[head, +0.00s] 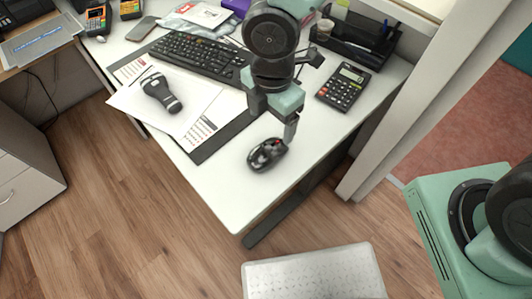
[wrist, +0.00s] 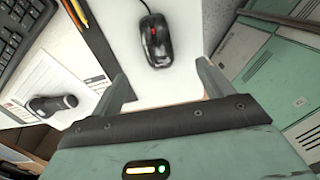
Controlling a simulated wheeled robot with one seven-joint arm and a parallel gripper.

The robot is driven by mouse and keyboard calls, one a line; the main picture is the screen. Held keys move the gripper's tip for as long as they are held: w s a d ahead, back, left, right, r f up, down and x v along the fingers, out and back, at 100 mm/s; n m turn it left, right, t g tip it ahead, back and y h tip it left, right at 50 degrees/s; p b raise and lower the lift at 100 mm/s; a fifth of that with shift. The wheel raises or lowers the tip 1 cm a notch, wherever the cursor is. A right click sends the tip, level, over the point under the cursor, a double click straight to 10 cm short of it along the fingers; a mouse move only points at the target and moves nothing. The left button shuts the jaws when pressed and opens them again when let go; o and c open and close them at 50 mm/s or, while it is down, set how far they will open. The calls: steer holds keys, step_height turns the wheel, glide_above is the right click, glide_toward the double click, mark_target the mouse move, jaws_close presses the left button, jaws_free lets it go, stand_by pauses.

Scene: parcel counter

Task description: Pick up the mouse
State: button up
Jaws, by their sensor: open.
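The black mouse (head: 267,154) with a red scroll wheel lies on the white desk (head: 235,205), near its front right edge. It also shows in the wrist view (wrist: 156,45), at the top middle, beyond my fingertips and roughly between their lines. My gripper (head: 274,121) is open and empty. It points down above the desk, just behind the mouse in the head view and apart from it. Both fingers show in the wrist view (wrist: 165,82), spread to either side.
A dark scanner (head: 161,92) lies on white paper at the left. A keyboard (head: 200,55) and a calculator (head: 344,87) lie farther back. A partition post (head: 398,95) stands close at the right. The desk is clear around the mouse.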

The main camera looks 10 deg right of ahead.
mark_target(267, 149)
step_height(267, 149, down, 7)
steer(key=shift+r+b, duration=0.1)
steer(key=shift+b, duration=0.5)
steer(key=shift+w+a+f+b, duration=0.1)
steer(key=shift+a+f+b, duration=0.1)
steer(key=shift+f, duration=1.2)
steer(key=shift+w+a+f+b, duration=0.1)
steer(key=shift+a+f+b, duration=0.1)
steer(key=shift+f, duration=1.15)
steer(key=shift+d, duration=0.1)
steer(key=c, duration=1.1)
steer(key=shift+o, duration=0.2)
step_height(267, 149, up, 9)
steer(key=shift+f+p, duration=0.1)
steer(key=shift+p, duration=0.85)
step_height(267, 149, down, 6)
steer(key=shift+f+b, duration=0.15)
steer(key=shift+b, duration=1)
